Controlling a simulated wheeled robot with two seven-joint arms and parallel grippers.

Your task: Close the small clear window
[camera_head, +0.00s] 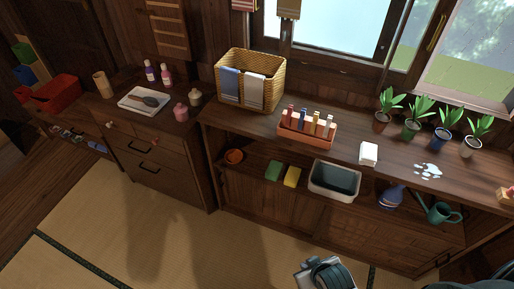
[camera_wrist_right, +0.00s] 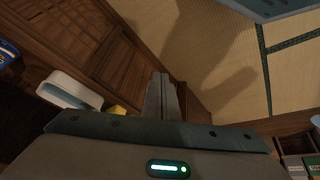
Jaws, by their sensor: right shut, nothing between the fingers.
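The window is at the top right of the head view, above the long counter. Its wooden-framed clear pane (camera_head: 335,22) fills the left part, and a frame with a brass-coloured handle (camera_head: 437,33) stands at its right side. To the right of that frame, green ground and pale light show; I cannot tell whether glass covers that part. My right gripper (camera_head: 325,277) is low at the bottom of the head view, in front of the cabinet and far from the window. In the right wrist view its fingers (camera_wrist_right: 161,90) are together and empty. My left gripper is not seen.
The long counter holds a wicker basket (camera_head: 234,88), a red rack (camera_head: 306,136), a white block (camera_head: 368,154) and several potted plants (camera_head: 412,129) below the window. A grey bin (camera_head: 334,190) and watering can (camera_head: 440,213) sit on the lower shelf. Tatami floor (camera_head: 190,255) is clear.

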